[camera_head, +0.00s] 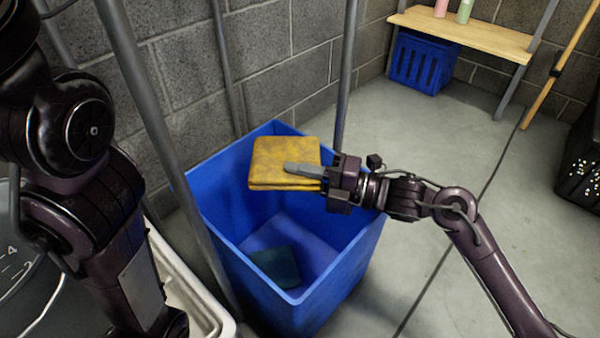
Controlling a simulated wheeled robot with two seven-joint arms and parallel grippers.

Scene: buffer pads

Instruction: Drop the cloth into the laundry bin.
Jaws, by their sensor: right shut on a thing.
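A folded yellow cloth (270,158) is in my right gripper (305,170), above the far part of the blue laundry bin (325,285). The right gripper is shut on the cloth's right side, with one grey finger lying across its top. The bin is open at the top, and a dark green cloth (276,266) lies inside at the bottom. My left arm shows at the left, but its gripper is out of view.
Grey metal poles (150,110) stand beside the bin. A white tub (180,275) is at the left. A wooden bench (465,37), a blue crate (422,62) and a black basket (580,165) stand farther back. The floor right of the bin is clear.

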